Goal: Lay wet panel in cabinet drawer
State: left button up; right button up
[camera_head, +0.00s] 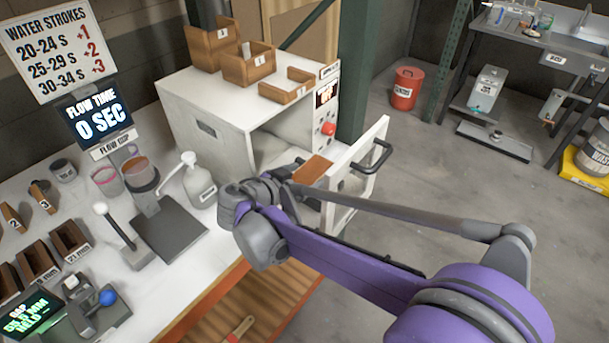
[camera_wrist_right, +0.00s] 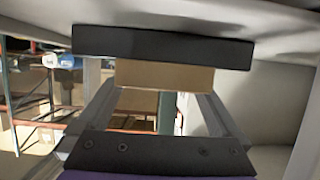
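The panel (camera_head: 312,170), an orange-brown plate, is over the open drawer (camera_head: 340,205) at the front of the white cabinet (camera_head: 205,100). The drawer has a white front with a black handle (camera_head: 372,157). My right gripper (camera_head: 288,178) is at the panel's near edge; its fingertips are mostly hidden in the head view. In the right wrist view the tan panel (camera_wrist_right: 165,77) sits between the gripper's dark bar (camera_wrist_right: 163,46) and its lower parts, so it appears gripped. Whether the panel touches the drawer floor is hidden. My left gripper is not in view.
Wooden bins (camera_head: 247,65) stand on the cabinet. A white pump bottle (camera_head: 199,183), a flow cup (camera_head: 140,172) and a dark plate (camera_head: 170,232) stand on the white bench left of my arm. A red bin (camera_head: 405,88) stands on the floor behind. The floor right of the drawer is clear.

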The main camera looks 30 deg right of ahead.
jog(key=shift+r, duration=0.15)
jog(key=shift+s+a+r, duration=0.1)
jog(key=shift+a+r, duration=0.05)
jog(key=shift+a, duration=0.2)
jog(key=v, duration=1.1)
jog(key=shift+p, duration=0.3)
jog(key=shift+s+a, duration=0.1)
jog(key=shift+a, duration=0.05)
